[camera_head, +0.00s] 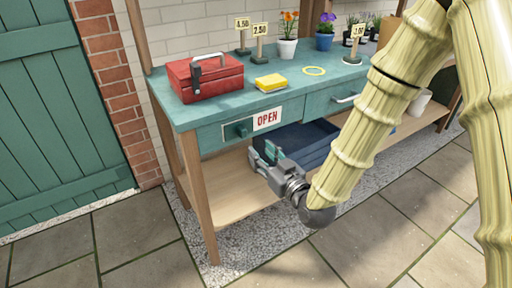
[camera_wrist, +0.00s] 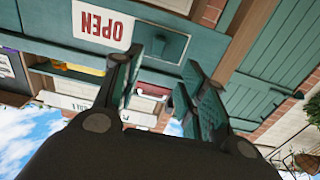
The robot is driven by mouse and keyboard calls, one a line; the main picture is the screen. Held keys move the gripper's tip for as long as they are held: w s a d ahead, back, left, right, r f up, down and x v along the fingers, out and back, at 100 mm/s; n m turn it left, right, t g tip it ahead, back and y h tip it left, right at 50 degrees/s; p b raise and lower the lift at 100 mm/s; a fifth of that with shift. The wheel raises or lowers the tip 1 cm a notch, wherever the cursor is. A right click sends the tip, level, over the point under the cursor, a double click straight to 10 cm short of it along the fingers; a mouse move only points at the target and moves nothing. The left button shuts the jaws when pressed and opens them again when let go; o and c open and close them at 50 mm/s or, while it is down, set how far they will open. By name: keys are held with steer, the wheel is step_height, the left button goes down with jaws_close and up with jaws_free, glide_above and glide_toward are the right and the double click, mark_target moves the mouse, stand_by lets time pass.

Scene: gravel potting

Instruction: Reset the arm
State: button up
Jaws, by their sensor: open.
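My gripper (camera_head: 262,160) is open and empty in the head view, in front of the bench's lower part, below the OPEN sign (camera_head: 267,118). My arm comes in from the right side of the picture and bends down to it. In the wrist view my gripper (camera_wrist: 163,88) shows its two fingers spread apart with nothing between them. The OPEN sign also shows upside down in the wrist view (camera_wrist: 103,26), beyond the left finger. The teal drawer front (camera_head: 237,131) is just above and left of the gripper in the head view.
A dark blue crate (camera_head: 305,143) sits on the lower shelf (camera_head: 225,190) behind my gripper. Open paving lies in front.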

steer(key=shift+s+d, duration=0.25)
steer(key=shift+s, duration=0.15)
steer(key=s+d+f+m+g+h, duration=0.1)
steer(key=s+d+f+h, duration=0.15)
steer(key=f, duration=0.45)
steer(key=s+d+f+m+g+h, duration=0.1)
steer(key=d+f+g, duration=0.15)
steer(key=f, duration=0.45)
steer(key=s+d+f+m+g+h, duration=0.2)
steer(key=s+d+f+g+h, duration=0.15)
steer(key=s+d+f, duration=0.55)
steer(key=s+d+f+m+g+h, duration=0.2)
steer(key=s+d+f+g, duration=0.25)
steer(key=s+f, duration=0.7)
steer(key=s+d+f+m+g+h, duration=0.1)
steer(key=s+d+f+g, duration=0.15)
steer(key=s, duration=0.35)
steer(key=s+d+f+m+g+h, duration=0.1)
steer(key=s+d+f, duration=0.3)
steer(key=s, duration=0.2)
step_height(320, 180, up, 20)
steer(key=p, duration=1.9)
steer(key=shift+w+p, duration=0.3)
steer(key=shift+r, duration=0.1)
